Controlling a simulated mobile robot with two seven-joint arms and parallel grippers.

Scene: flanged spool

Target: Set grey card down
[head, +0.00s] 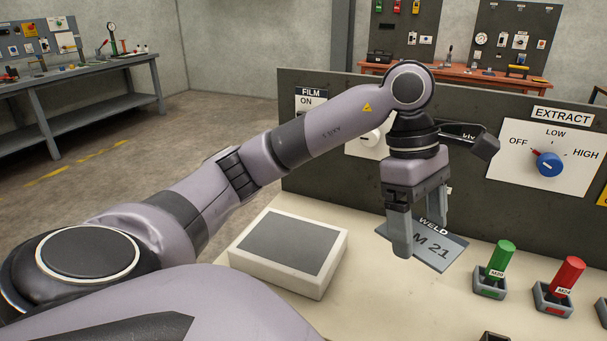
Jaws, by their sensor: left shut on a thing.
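My left gripper (420,243) points down over the right half of the pale bench. It is shut on the grey card (439,252), which carries the words "WELD" and "M 21". The card lies flat or nearly flat, close to the bench top; I cannot tell whether it touches. One finger covers the card's left part. My right gripper is not in view.
A white box with a grey top (290,250) sits left of the card. Green (500,259) and red (567,277) handles stand in grey holders at the right. A dark upright panel with a blue knob (547,163) closes the bench's back.

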